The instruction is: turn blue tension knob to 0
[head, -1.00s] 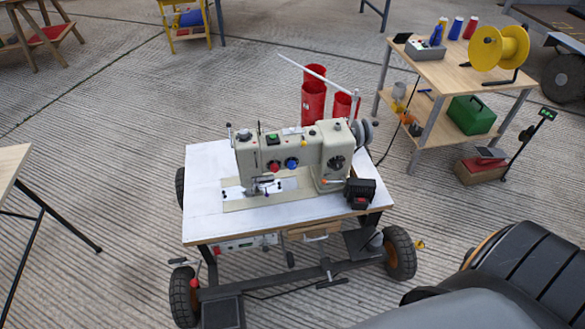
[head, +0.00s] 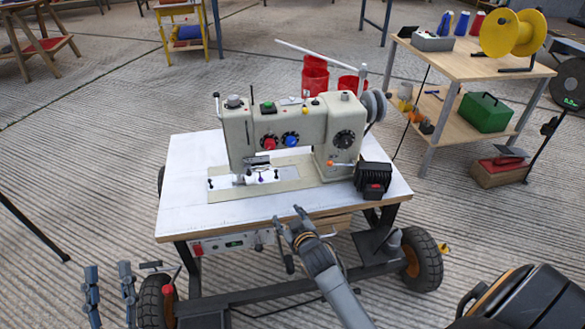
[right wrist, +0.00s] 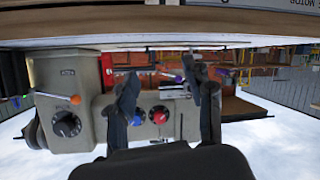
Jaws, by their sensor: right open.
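The blue tension knob (head: 290,139) is on the front of the cream sewing machine (head: 236,130), just right of the red knob (head: 269,143). Its pointer setting is too small to read. In the right wrist view, which is upside down, the blue knob (right wrist: 137,119) shows between my fingers, close to one finger. My right gripper (head: 289,217) is open and empty at the table's front edge, in front of and below the knob, apart from it. My left gripper (head: 109,276) is low at the left of the table, its two fingers apart and empty.
The machine stands on a white wheeled table (head: 185,180). A black box (head: 373,179) sits at its right end. An orange-tipped lever (head: 335,163) and a black dial (head: 344,139) are right of the knob. A wooden workbench (head: 440,60) stands behind right.

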